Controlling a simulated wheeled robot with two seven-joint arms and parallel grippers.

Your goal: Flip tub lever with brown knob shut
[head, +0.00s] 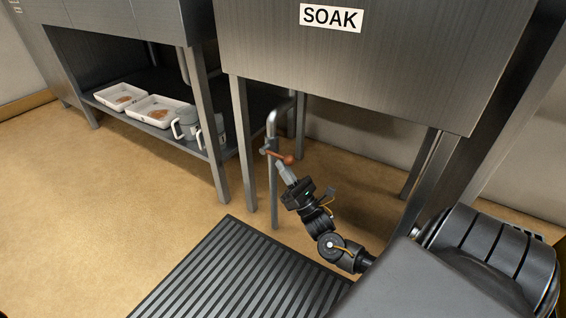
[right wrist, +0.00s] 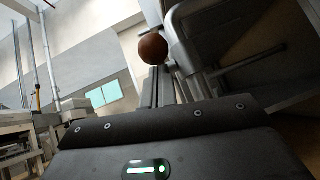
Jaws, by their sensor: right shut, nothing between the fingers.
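The tub labelled SOAK (head: 331,17) is a steel box on legs at the top of the head view. A grey pipe (head: 272,127) runs down below it. A short lever with a round brown knob (head: 288,160) sticks out from this pipe toward the right. My right gripper (head: 281,167) is shut and empty, with its fingertips right by the knob. In the right wrist view the knob (right wrist: 152,48) is just beyond the fingertips (right wrist: 160,70); I cannot tell whether they touch. My left gripper is out of view.
Steel tub legs (head: 243,145) stand close to the left of the pipe. A shelf at left holds white trays (head: 158,110) and grey jugs (head: 185,124). A black ribbed mat (head: 235,275) lies on the tan floor in front. The floor at left is clear.

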